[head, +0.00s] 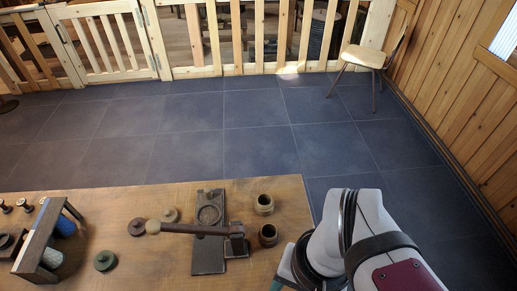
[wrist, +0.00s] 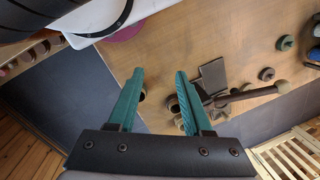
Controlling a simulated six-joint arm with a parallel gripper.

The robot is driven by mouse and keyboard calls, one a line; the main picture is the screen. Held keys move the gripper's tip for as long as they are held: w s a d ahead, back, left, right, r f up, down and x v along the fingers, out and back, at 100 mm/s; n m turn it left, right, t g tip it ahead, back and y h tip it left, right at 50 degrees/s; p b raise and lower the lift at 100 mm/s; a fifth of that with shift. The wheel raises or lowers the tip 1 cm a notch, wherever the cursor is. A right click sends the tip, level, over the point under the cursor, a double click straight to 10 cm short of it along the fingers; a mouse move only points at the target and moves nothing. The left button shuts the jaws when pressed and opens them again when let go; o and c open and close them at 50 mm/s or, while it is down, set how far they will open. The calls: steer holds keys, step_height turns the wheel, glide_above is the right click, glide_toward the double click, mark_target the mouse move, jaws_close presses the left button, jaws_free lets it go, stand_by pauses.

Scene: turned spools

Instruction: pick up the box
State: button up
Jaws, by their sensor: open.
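I cannot tell for sure which thing is the box. Two small round hollow pots, one olive-brown (head: 264,204) and one darker (head: 268,235), stand at the right of the wooden table (head: 120,205). My gripper (wrist: 159,74) has two teal fingers, spread apart with nothing held, above the table in the wrist view. One pot (wrist: 174,104) shows partly behind the right finger, and another dark round shape (wrist: 142,96) shows by the left finger. In the head view the gripper is mostly cut off at the bottom edge.
A dark press-like tool with a long brown handle (head: 190,229) lies beside the pots. Several small discs (head: 105,260) lie left of it. A rack (head: 42,238) with spools stands at the left end. A chair (head: 368,56) and wooden fence stand beyond, on the tiled floor.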

stand_by(0.4)
steer(key=o, duration=0.8)
steer(key=n+h, duration=0.2)
steer(key=n, duration=2.7)
glide_above(264, 199)
step_height(264, 199, down, 8)
steer(key=shift+w+a, duration=0.15)
steer(key=shift+w, duration=0.05)
steer(key=f, duration=1.3)
steer(key=shift+s+d+f, duration=0.2)
steer(key=shift+s+f, duration=0.05)
steer(key=shift+c, duration=0.2)
